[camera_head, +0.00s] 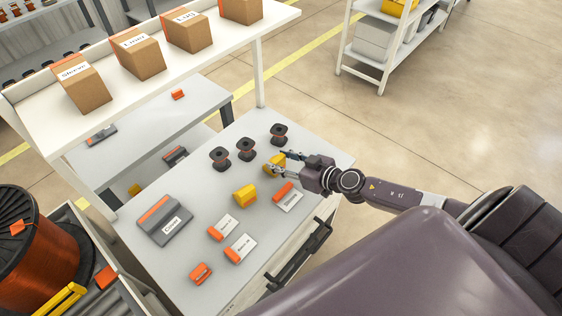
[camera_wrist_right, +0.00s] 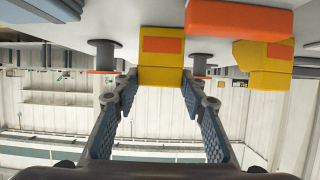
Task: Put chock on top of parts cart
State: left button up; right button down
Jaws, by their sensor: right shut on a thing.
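A yellow chock (camera_head: 272,162) is between the fingers of my right gripper (camera_head: 282,162), over the far right part of a light grey top (camera_head: 320,165) with a black handle, which looks like the parts cart. The wrist view shows the chock (camera_wrist_right: 162,68) with an orange patch, held between both fingertips (camera_wrist_right: 160,88). I cannot tell whether it touches the top. A second yellow chock (camera_head: 245,194) sits on the top nearby and also shows in the wrist view (camera_wrist_right: 262,65). My left gripper is not in view.
Black spools (camera_head: 246,149) stand just left of the gripper. Orange-and-white labelled boxes (camera_head: 289,196) and a grey case (camera_head: 165,220) lie on the top. A shelf with cartons (camera_head: 137,53) stands behind. A copper reel (camera_head: 38,255) is at lower left.

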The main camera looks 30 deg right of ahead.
jog(key=shift+r, duration=0.1)
jog(key=c, duration=1.6)
grip_release()
jog(key=shift+f, duration=0.2)
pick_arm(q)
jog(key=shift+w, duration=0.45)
pick_arm(e)
jog(key=o, duration=0.4)
